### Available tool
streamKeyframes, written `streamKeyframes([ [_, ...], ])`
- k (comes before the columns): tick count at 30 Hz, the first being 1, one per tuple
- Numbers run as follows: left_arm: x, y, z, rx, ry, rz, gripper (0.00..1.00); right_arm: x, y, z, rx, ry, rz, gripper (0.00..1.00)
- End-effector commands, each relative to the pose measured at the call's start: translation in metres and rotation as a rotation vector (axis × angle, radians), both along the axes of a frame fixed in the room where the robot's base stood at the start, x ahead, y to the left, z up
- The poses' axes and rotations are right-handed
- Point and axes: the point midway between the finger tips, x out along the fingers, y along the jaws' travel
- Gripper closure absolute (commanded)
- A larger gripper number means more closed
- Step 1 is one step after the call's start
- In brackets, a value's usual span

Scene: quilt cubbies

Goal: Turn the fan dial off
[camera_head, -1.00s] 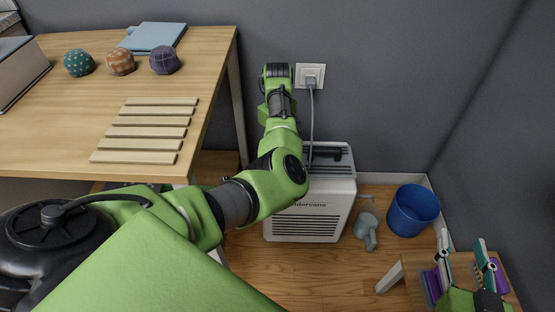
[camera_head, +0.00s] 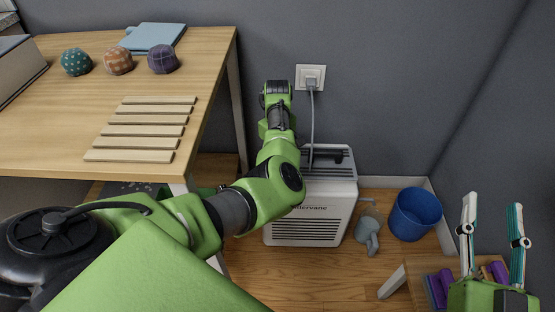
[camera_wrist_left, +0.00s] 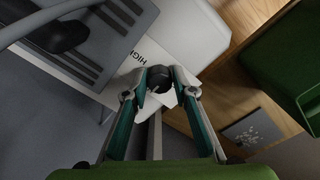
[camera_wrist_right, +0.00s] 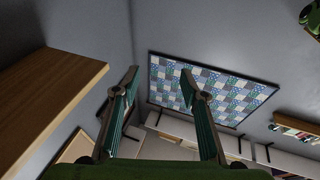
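The fan unit (camera_head: 310,226) is a white box with a slatted front and dark top vents, on the floor below the wall outlet. In the left wrist view, its dial (camera_wrist_left: 160,79) is a round black knob on a white face (camera_wrist_left: 185,35) marked "HIGH". My left gripper (camera_wrist_left: 161,82) has its fingertips close on both sides of the dial and appears shut on it. In the head view my own arm hides that gripper and the dial. My right gripper (camera_head: 492,208) is open and empty at the lower right; it also shows in the right wrist view (camera_wrist_right: 160,80).
A desk (camera_head: 60,130) with wooden slats (camera_head: 140,131) and several patterned balls stands at left. A cord runs to the outlet (camera_head: 311,77). A grey watering can (camera_head: 367,232) and blue bucket (camera_head: 415,215) stand right of the fan. A small table (camera_head: 398,283) is at lower right.

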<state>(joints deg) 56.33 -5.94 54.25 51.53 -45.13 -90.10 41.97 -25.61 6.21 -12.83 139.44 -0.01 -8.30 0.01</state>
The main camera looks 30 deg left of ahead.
Motion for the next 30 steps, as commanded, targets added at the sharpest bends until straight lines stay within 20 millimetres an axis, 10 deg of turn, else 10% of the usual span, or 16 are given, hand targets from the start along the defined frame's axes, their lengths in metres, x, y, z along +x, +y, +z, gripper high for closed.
streamKeyframes([
  [14, 0.0, 0.0, 0.001, 0.0, 0.002, 0.035, 0.99, 0.003, -0.001, -0.018, -0.024, 0.09, -0.004, 0.6],
  [30, 0.0, 0.001, 0.003, 0.003, 0.003, 0.392, 0.99, -0.038, -0.032, -0.161, -0.194, 0.777, -0.048, 0.6],
])
